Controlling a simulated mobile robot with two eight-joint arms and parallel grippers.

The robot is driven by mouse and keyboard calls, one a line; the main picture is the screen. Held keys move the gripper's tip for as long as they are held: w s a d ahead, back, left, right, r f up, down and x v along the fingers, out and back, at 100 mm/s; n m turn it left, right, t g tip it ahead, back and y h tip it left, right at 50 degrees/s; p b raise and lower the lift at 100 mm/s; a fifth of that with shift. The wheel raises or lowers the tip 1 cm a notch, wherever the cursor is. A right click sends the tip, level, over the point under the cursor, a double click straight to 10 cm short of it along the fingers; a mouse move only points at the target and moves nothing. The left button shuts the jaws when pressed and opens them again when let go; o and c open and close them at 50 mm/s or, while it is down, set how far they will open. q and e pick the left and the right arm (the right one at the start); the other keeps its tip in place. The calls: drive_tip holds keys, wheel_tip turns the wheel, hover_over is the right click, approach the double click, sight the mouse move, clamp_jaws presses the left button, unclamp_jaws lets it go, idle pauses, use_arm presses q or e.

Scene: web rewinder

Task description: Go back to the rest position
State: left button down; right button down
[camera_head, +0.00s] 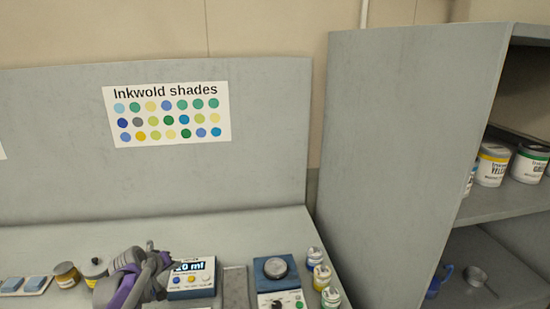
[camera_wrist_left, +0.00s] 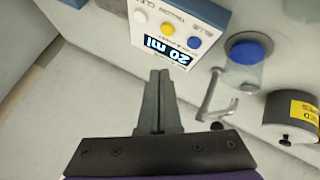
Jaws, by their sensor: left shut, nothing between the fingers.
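My left gripper (camera_head: 158,257) is over the bench in the head view, just left of the dosing box (camera_head: 190,280) and partly in front of it. In the left wrist view its two fingers (camera_wrist_left: 158,75) are together with nothing between them, pointing toward the box (camera_wrist_left: 195,12). The box has a display reading 20 ml and white, yellow and blue buttons. Whether a fingertip touches the box cannot be told. My right gripper is in neither view.
Left of my gripper stand a dark-lidded pot (camera_head: 95,268) and an amber jar (camera_head: 66,275). A blue-topped device (camera_head: 273,270) and several small capped bottles (camera_head: 321,278) stand right. A tall grey cabinet (camera_head: 400,160) bounds the bench. In the wrist view, a clear vessel (camera_wrist_left: 240,75) stands close by.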

use_arm(q)
drive_tip(key=s+d+r+m+g, duration=0.2)
drive_tip(key=s+d+r+m, duration=0.1)
drive_tip(key=s+d, duration=1.1)
drive_tip(key=s+d+f+m, duration=0.2)
drive_tip(key=s, duration=0.8)
drive_tip(key=s+d+f+m+g+y, duration=0.1)
drive_tip(key=s+d+f+m, duration=0.1)
drive_tip(key=s, duration=0.9)
drive_tip(key=shift+s+f, duration=0.25)
drive_tip(key=shift+f, duration=0.6)
